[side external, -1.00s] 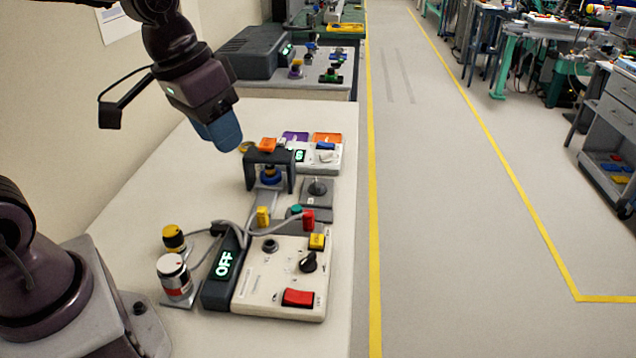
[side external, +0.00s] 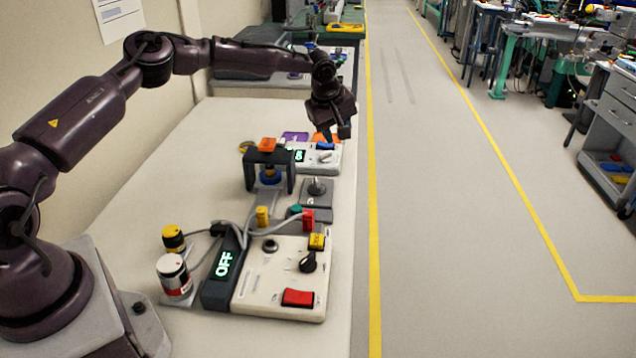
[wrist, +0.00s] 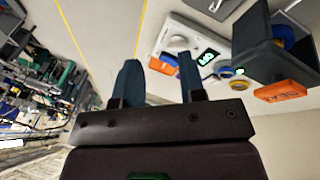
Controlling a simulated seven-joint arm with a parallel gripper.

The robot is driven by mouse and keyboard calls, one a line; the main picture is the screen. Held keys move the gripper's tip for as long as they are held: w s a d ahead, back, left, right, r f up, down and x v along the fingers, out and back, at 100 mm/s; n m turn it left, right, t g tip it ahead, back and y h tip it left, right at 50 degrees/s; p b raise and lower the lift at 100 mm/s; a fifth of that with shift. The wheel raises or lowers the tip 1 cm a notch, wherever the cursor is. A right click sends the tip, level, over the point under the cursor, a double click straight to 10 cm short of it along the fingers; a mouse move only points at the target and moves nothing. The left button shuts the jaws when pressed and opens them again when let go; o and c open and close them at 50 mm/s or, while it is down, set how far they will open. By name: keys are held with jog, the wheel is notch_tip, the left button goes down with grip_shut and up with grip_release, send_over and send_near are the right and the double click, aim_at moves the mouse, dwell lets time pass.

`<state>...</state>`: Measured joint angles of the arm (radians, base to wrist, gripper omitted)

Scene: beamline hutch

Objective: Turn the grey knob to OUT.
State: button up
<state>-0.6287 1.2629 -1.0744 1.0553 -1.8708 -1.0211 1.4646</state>
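The grey knob (side external: 317,187) stands on a small grey plate (side external: 318,199) on the bench, right of a dark bracket. Its pointer and label are too small to read. My gripper (side external: 345,131) is in the air beyond the knob, above the far right part of the bench, apart from the knob. In the wrist view my gripper (wrist: 160,60) has its two blue fingers spread, with nothing held; an orange block shows beyond the gap. A grey plate edge (wrist: 222,8) shows at the top there; I cannot tell the knob's setting.
The dark bracket (side external: 249,171) with an orange tag stands left of the knob. A white box (side external: 325,163) with a lit display is behind. The near panel (side external: 270,285) has a black knob, red switch and OFF display (side external: 224,263). Free bench lies left.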

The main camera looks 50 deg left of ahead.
aim_at(318, 185)
jog(key=s+m+g+h, duration=0.1)
jog(key=s+m+g, duration=0.2)
jog(key=s+g, duration=0.15)
jog(key=shift+t, duration=0.25)
jog(key=f, duration=1.2)
jog(key=shift+s+f, duration=0.25)
jog(key=shift+s, duration=0.1)
jog(key=shift+c, duration=0.2)
grip_shut()
